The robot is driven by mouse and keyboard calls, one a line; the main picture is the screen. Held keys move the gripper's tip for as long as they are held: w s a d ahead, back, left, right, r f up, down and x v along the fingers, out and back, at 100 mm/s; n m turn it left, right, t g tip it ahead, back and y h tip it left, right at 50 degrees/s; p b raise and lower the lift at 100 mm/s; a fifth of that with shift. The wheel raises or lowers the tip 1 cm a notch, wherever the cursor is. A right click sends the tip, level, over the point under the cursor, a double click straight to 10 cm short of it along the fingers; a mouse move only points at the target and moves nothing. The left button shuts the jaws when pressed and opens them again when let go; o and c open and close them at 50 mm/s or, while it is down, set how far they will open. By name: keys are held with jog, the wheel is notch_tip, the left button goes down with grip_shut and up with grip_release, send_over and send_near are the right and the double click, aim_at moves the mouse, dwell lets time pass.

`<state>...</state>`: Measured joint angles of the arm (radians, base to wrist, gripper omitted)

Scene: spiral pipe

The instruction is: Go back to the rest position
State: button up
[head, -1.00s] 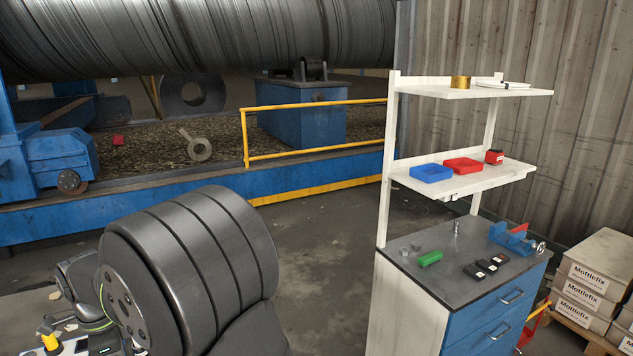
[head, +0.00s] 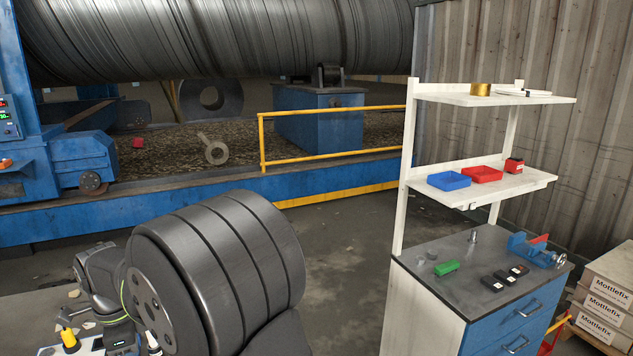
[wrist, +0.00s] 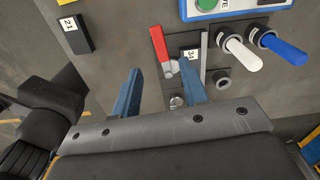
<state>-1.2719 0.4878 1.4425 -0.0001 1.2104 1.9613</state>
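My gripper (wrist: 160,95) shows in the wrist view, with its two blue fingers spread apart. It looks open, and I see nothing held between the fingers. Beyond the fingertips is a grey panel (wrist: 120,25) with a red lever (wrist: 159,45) and a round metal knob (wrist: 177,101). I cannot tell whether the fingers touch anything there. In the head view the gripper is not visible.
The panel also carries a white handle (wrist: 243,52), a blue handle (wrist: 284,49) and a black tagged block (wrist: 74,33). In the head view, a workbench (head: 470,262) with shelves stands right of open floor (head: 345,235). A yellow railing (head: 330,156) lies behind.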

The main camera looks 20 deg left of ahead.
notch_tip(320, 180, down, 8)
jog(key=shift+f, duration=0.25)
jog(key=shift+s+d+r+n, duration=0.1)
jog(key=shift+s+d+n, duration=0.25)
jog(key=shift+n, duration=0.45)
jog(key=shift+w, duration=0.1)
